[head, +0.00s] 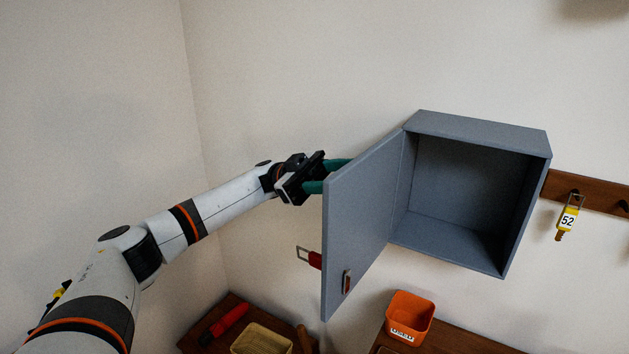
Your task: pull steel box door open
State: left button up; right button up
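The grey steel box (478,130) is fixed on the wall. Its door (362,215) stands wide open, swung out to the left on its left edge. The box interior (465,190) is visible and looks empty. A small latch with a red part (347,281) sits low near the door's free edge. My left gripper (328,175) is behind the door, on its outer side near the upper free corner. Its two teal fingers are apart, with their tips partly hidden by the door. I cannot tell whether they touch it. My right gripper is not in view.
A wooden rail (600,193) right of the box carries a yellow tag numbered 52 (567,221). A red item with a metal loop (314,260) is partly hidden by the door. Below are an orange bin (410,312), a woven basket (262,340) and a red-handled object (230,319).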

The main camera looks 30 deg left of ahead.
pick_arm(q)
jog(key=b+v, duration=0.3)
jog(key=v, duration=0.6)
